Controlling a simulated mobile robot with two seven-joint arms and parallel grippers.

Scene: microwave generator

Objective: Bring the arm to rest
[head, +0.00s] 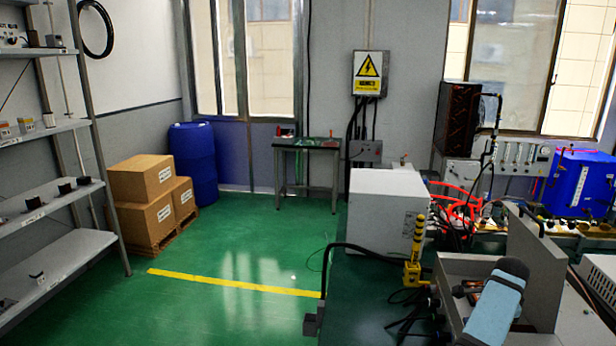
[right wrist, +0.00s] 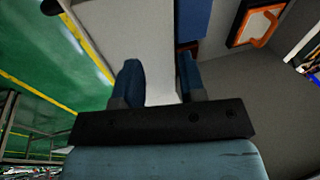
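My right arm (head: 495,308) shows at the lower right of the head view as a light blue link with a dark end. It is above or beside a grey metal bench or housing. In the right wrist view my right gripper (right wrist: 160,78) has its two dark blue fingers apart, with nothing between them. A pale grey panel (right wrist: 118,30) lies beyond the fingers, and I cannot tell how far off it is. My left arm and left gripper are not in view.
The grey housing (head: 545,265) and a white cabinet (head: 385,212) stand close to my right arm. A yellow fixture (head: 415,255) and loose cables (head: 470,205) are nearby. Shelves (head: 45,205) and boxes (head: 145,215) line the left. The green floor (head: 230,255) in the middle is clear.

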